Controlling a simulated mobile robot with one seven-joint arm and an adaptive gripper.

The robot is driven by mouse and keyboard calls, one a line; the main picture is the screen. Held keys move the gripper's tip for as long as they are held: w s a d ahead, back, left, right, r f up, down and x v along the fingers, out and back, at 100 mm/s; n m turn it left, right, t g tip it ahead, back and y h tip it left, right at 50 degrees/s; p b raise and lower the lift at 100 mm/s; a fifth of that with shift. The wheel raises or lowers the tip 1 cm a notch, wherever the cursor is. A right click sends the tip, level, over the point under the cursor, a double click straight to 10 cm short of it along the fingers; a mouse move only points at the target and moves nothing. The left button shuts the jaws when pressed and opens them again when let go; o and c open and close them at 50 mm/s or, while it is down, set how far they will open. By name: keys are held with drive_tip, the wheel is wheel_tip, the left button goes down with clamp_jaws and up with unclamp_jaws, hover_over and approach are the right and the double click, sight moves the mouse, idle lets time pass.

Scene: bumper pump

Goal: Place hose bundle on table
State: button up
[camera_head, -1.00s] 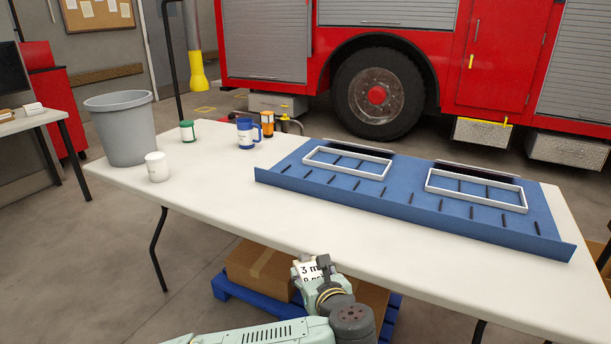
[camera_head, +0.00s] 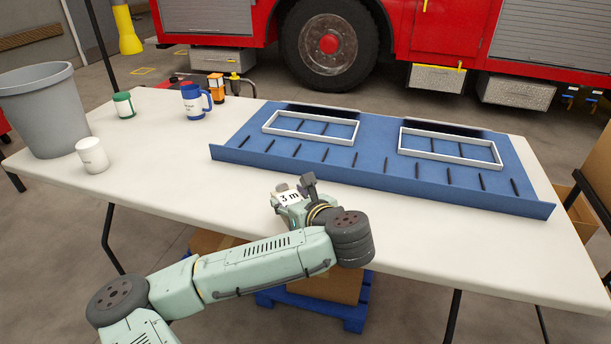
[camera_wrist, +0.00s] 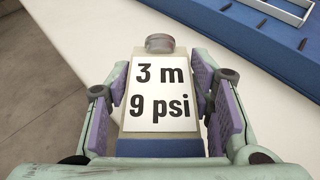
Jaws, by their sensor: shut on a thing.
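My gripper (camera_head: 297,193) is shut on a boxy tan piece with a white label, which I take as the hose bundle (camera_wrist: 158,95). The label reads "3 m 9 psi" in the wrist view. The piece has a blue band at the near end and a grey round knob at the far end. The purple-padded fingers (camera_wrist: 162,88) flank it on both sides. In the head view the gripper is over the front part of the white table (camera_head: 150,170), in front of the blue board. I cannot tell its exact height above the table.
A blue board (camera_head: 350,178) with two white frames covers the right back of the table. The table's middle left is clear.

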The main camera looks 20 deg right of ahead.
drive_tip(key=w+d, duration=0.2)
drive_tip(key=w+d+p, duration=0.1)
drive_tip(key=w+d, duration=0.1)
drive_tip(key=d, duration=0.1)
drive_tip(key=w+d+p, duration=0.1)
drive_tip(key=w+d, duration=0.1)
drive_tip(key=d, duration=0.1)
drive_tip(key=shift+w+d+f, duration=0.1)
drive_tip(key=shift+f, duration=0.3)
drive_tip(key=shift+f+p, duration=0.65)
drive_tip(key=shift+f, duration=1.3)
drive_tip(key=o, duration=1.5)
drive_tip(key=shift+r, duration=0.15)
